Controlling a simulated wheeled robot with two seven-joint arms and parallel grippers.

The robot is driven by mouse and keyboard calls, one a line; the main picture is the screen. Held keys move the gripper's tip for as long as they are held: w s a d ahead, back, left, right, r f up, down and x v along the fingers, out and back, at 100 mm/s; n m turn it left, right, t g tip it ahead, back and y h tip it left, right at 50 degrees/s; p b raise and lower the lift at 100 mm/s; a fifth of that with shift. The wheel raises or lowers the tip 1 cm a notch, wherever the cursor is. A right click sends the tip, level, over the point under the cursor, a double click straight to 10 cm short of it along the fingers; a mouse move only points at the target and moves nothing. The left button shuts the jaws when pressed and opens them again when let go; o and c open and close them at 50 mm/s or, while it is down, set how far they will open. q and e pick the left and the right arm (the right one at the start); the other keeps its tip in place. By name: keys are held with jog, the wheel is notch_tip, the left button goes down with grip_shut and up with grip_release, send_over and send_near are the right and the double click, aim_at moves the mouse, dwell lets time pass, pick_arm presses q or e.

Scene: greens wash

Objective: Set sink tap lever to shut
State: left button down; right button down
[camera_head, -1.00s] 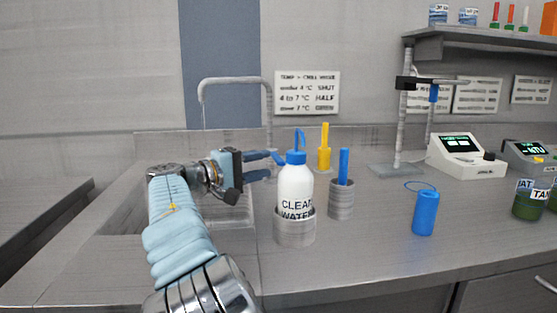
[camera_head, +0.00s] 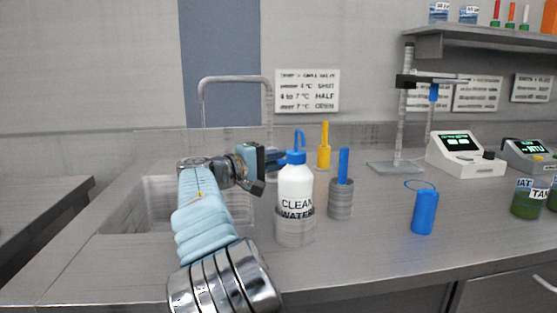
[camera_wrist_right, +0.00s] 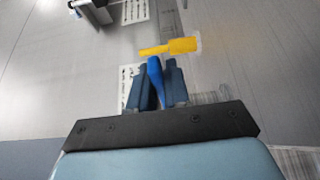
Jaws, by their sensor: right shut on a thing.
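The grey sink tap (camera_head: 235,79) arches over the sink basin (camera_head: 158,195) in the head view. A thin pale line hangs below its spout. My right gripper (camera_head: 275,157) is at the foot of the tap, just left of the white wash bottle. In the right wrist view, my right gripper (camera_wrist_right: 158,85) is shut on a slim blue piece, which looks like the tap lever (camera_wrist_right: 155,75). In the head view the lever is hidden behind the gripper and bottle, so its setting cannot be told. My left gripper is not in view.
The blue-capped wash bottle (camera_head: 295,187) stands in a grey holder close to my right gripper. A yellow-handled tool (camera_head: 323,148), a blue-handled tool (camera_head: 343,165) and a blue cylinder (camera_head: 425,211) stand to the right. A wall sign (camera_head: 307,91) hangs behind. The front counter is clear.

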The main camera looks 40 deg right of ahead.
jog(key=shift+w+a+r+m+g+p, duration=0.2)
jog(key=shift+m+g+p, duration=0.2)
jog(key=shift+g+p, duration=0.2)
jog(key=shift+a+f+m+g, duration=0.2)
jog(key=shift+m+g, duration=0.1)
jog(key=shift+g, duration=0.2)
jog(key=c, duration=1.2)
grip_release()
